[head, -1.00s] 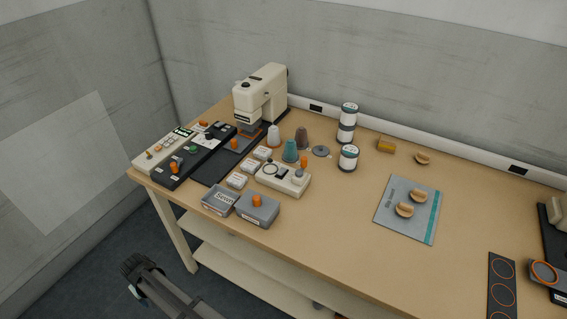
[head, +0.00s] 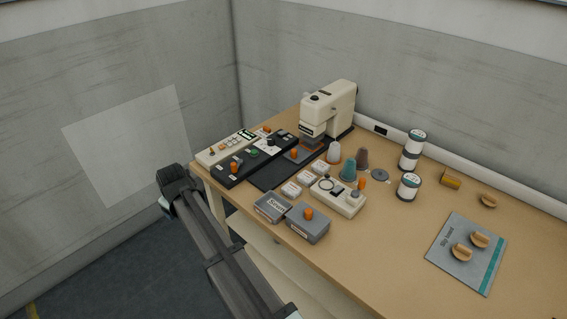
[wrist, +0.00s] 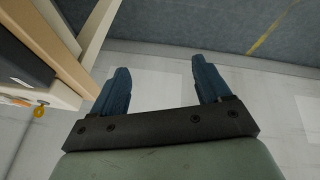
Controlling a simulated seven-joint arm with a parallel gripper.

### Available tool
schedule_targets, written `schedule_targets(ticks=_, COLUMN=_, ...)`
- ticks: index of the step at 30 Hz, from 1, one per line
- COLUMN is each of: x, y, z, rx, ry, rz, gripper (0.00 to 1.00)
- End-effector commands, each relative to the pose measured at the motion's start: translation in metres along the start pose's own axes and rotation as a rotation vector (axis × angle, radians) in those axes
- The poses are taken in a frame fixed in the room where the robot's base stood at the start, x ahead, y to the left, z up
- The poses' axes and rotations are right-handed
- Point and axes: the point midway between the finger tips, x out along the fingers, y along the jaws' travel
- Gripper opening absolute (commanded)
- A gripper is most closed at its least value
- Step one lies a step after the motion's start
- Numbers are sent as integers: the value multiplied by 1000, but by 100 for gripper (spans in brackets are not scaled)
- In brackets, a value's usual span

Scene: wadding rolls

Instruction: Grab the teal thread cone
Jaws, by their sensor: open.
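The teal thread cone (head: 348,170) stands upright on the table, in front of the sewing machine. A white cone (head: 334,152) is to its left and a brown cone (head: 362,158) to its right. My arm reaches up from the lower edge of the head view, left of the table and well apart from the cone. In the wrist view my gripper (wrist: 160,85) is open and empty, its two blue fingers spread over bare floor. The cone does not show in the wrist view.
The sewing machine (head: 330,108) stands behind the cones. A cream control box (head: 338,197) and grey boxes (head: 307,223) lie in front. White rolls (head: 409,187) stand to the right. The table's edge (wrist: 60,65) is at left in the wrist view.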

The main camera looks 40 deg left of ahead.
Motion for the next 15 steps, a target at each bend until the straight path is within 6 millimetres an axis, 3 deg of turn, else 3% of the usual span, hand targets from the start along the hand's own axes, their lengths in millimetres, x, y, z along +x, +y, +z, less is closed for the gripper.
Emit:
schedule_targets(ticks=1, x=-16, y=24, z=19, rx=46, ry=-7, rz=13, gripper=77)
schedule_targets(ticks=6, x=-62, y=92, z=71, rx=193, ry=-35, rz=46, gripper=77)
schedule_targets(ticks=15, x=-148, y=185, z=175, rx=452, ry=-78, rz=105, gripper=77)
